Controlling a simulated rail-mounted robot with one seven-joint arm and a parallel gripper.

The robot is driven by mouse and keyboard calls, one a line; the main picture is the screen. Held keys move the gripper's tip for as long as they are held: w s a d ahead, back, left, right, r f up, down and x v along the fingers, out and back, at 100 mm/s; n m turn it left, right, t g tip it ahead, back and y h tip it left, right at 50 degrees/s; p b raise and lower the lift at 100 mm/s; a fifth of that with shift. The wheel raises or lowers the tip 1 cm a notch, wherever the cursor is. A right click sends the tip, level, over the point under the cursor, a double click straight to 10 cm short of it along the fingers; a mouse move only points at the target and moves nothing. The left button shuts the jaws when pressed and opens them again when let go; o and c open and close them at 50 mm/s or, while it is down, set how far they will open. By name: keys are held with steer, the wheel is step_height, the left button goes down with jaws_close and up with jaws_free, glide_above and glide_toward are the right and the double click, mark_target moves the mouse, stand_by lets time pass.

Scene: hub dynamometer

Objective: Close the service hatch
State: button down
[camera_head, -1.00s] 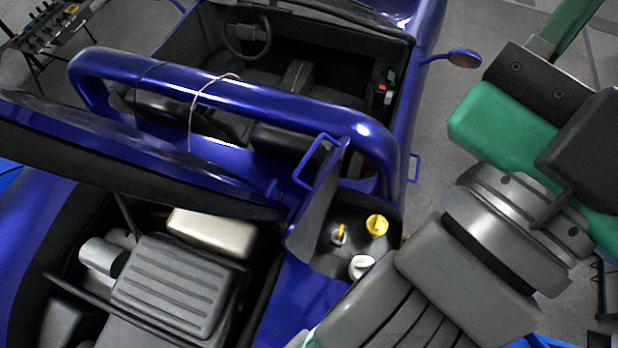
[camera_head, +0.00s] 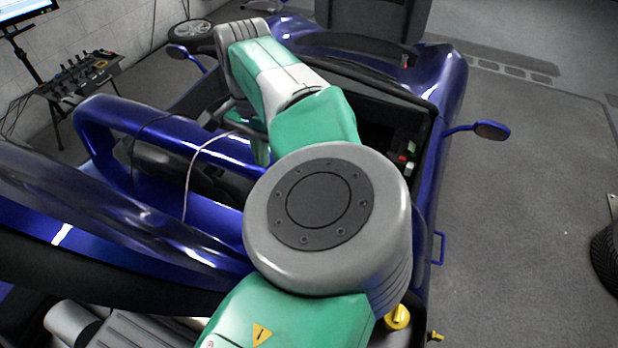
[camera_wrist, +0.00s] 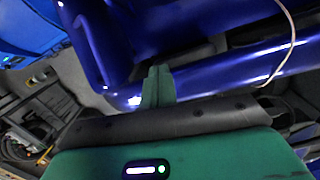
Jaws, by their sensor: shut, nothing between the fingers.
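The service hatch is hidden in the head view behind my arm, and I cannot make it out in the wrist view. A yellow cap (camera_head: 397,317) from the recess beside it shows below my arm's large grey joint. In the wrist view my gripper (camera_wrist: 158,75) is shut and empty, its green fingers pointing at the blue roll bar (camera_wrist: 215,88). I cannot tell if they touch the bar. In the head view my arm reaches over the car and the fingertips cannot be clearly made out.
The roll bar also shows in the head view (camera_head: 100,125), with a thin cable (camera_head: 195,165) over it. The raised engine cover (camera_head: 90,215) is at left. A side mirror (camera_head: 490,131) sticks out at right. Open floor (camera_head: 540,210) lies right of the car.

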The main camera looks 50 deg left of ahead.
steer(key=w+d+r+t+h, duration=0.1)
steer(key=w+d+r+h, duration=0.1)
steer(key=w+d, duration=0.25)
steer(key=d+f+p, duration=0.1)
steer(key=d+f, duration=0.5)
steer(key=f, duration=0.5)
steer(key=shift+w+d, duration=0.25)
steer(key=shift+w, duration=0.15)
steer(key=shift+r, duration=0.1)
